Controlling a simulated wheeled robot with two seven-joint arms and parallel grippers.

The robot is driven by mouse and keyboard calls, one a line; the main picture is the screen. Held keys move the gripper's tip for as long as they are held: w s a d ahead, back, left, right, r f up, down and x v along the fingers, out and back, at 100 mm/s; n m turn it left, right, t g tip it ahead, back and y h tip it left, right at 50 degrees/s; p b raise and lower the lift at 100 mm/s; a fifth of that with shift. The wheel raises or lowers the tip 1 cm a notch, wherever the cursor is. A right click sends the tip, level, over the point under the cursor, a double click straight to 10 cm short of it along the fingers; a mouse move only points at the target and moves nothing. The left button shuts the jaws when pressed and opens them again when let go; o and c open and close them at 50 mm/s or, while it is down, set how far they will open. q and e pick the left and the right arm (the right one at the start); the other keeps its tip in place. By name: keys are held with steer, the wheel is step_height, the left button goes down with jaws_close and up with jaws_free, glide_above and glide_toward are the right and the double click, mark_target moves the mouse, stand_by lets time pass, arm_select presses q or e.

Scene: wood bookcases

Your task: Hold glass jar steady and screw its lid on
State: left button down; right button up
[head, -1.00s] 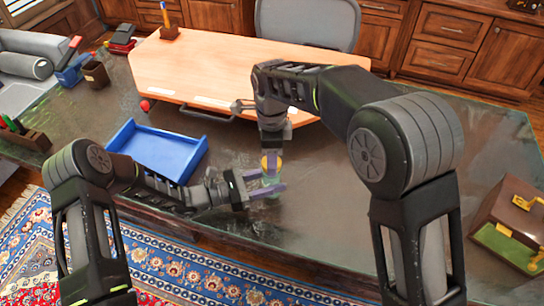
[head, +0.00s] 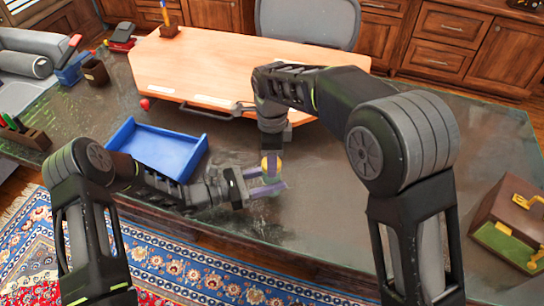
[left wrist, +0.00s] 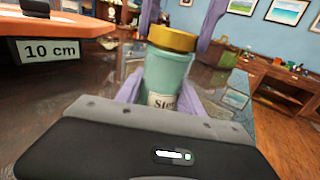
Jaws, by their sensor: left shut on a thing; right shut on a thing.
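The glass jar (left wrist: 168,78) is pale green with a label, and stands upright between the purple fingers of my left gripper (head: 267,183). In the head view the fingers hide most of it. Its gold lid (left wrist: 172,39) sits on top of the jar and also shows in the head view (head: 271,165). My left gripper is shut on the jar from the side. My right gripper (head: 272,159) points down from above, its fingers shut on the lid. I cannot tell whether the jar's base touches the desk.
The dark desk top (head: 350,195) is clear to the right of the jar. A blue tray (head: 160,150) lies to the left. A light wooden board (head: 230,70) lies behind. A brown box with a green front (head: 508,225) stands at the far right. A small red ball (head: 145,104) lies near the board.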

steer(key=m, duration=0.5)
steer(key=shift+m, duration=0.4)
steer(key=m, duration=0.6)
steer(key=shift+f, duration=0.1)
steer(key=m, duration=0.2)
steer(key=s+f+m, duration=0.1)
steer(key=shift+d+f+m, duration=0.1)
steer(key=shift+d+m, duration=0.15)
steer(key=shift+m, duration=0.15)
steer(key=shift+w+m, duration=0.1)
steer(key=shift+m, duration=0.3)
steer(key=shift+w+a+r+m, duration=0.3)
steer(key=shift+r+m, duration=0.1)
steer(key=shift+r, duration=0.15)
steer(key=o, duration=1.5)
steer(key=shift+r, duration=0.2)
